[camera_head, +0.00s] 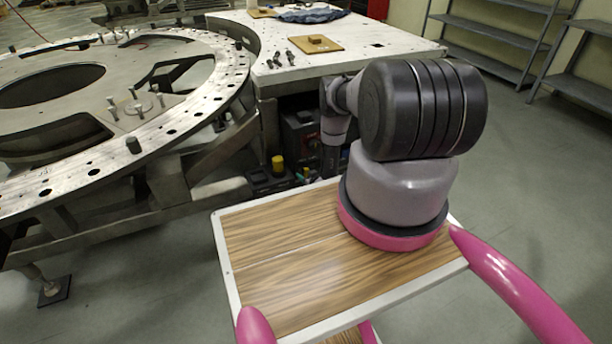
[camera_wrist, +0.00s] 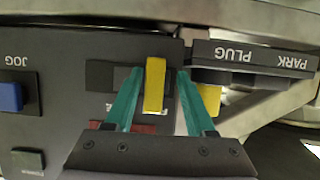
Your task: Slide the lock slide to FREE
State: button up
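The lock slide's yellow handle (camera_wrist: 155,85) stands in the middle of the wrist view, at the right part of a dark slot plate (camera_wrist: 100,76) on a grey panel. My gripper (camera_wrist: 160,74) has two teal fingers, one on each side of the handle. The fingers are spread, with a small gap to the handle on both sides. A red label (camera_wrist: 136,128) below the slot is mostly hidden by the left finger and gripper body, and the slide's position lettering cannot be read. In the head view my arm reaches down beyond the table edge, and my gripper cannot be made out.
A PARK PLUG block (camera_wrist: 252,57) stands at right, near a yellow plug (camera_wrist: 209,98) partly behind the right finger. The large turret ring (camera_head: 200,104) lies left.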

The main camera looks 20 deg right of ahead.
jog(key=shift+s+d, duration=0.1)
jog(key=v, duration=1)
jog(key=shift+s+r, duration=0.25)
